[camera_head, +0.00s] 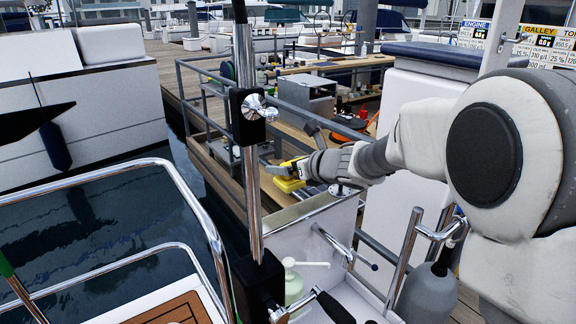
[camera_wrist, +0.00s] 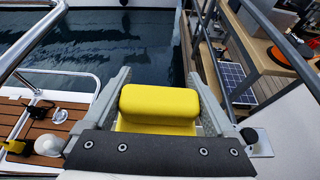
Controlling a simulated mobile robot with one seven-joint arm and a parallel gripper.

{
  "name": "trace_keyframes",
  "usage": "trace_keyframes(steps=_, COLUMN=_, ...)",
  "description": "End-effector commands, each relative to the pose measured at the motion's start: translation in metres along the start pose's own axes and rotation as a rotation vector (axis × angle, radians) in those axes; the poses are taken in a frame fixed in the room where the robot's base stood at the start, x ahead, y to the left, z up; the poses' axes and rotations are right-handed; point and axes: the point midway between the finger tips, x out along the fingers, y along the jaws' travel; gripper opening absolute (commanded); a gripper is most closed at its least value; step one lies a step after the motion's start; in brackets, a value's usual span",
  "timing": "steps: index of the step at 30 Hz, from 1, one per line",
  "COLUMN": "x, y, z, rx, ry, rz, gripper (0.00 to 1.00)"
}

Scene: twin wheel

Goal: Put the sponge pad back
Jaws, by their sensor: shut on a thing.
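The yellow sponge pad (camera_wrist: 160,104) sits between the two grey fingers of my gripper (camera_wrist: 158,82) in the wrist view. My gripper is shut on it, with a finger along each side. In the head view, yellow (camera_head: 290,184) shows at the end of my gripper (camera_head: 274,170), beyond the white cabinet and right of the upright steel pole. The wrist view shows dark water and a steel rail beyond the sponge pad. I cannot tell which place the sponge pad belongs in.
A steel pole (camera_head: 247,190) with black clamps stands close to my gripper. A pale soap bottle (camera_head: 293,287) stands at its foot. Steel rails (camera_head: 190,178) and open water (camera_head: 90,245) lie left. A wooden bench and solar panel (camera_wrist: 235,80) lie right in the wrist view.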

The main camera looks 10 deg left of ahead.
Motion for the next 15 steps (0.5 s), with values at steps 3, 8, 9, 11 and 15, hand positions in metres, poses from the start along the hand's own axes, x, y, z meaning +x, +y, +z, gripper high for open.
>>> trace_keyframes(steps=3, x=0.000, y=0.000, z=0.000, rx=-0.004, ry=-0.003, rz=-0.004, gripper=0.34)
trace_keyframes(steps=8, x=0.004, y=0.000, z=-0.011, rx=-0.005, ry=-0.002, rz=-0.004, gripper=0.34)
trace_keyframes(steps=9, x=0.005, y=0.000, z=-0.015, rx=-0.005, ry=-0.002, rz=-0.004, gripper=0.34)
trace_keyframes(steps=11, x=0.008, y=0.000, z=-0.020, rx=-0.005, ry=-0.002, rz=-0.004, gripper=0.34)
trace_keyframes(steps=15, x=0.013, y=0.000, z=-0.032, rx=-0.005, ry=-0.002, rz=-0.004, gripper=0.34)
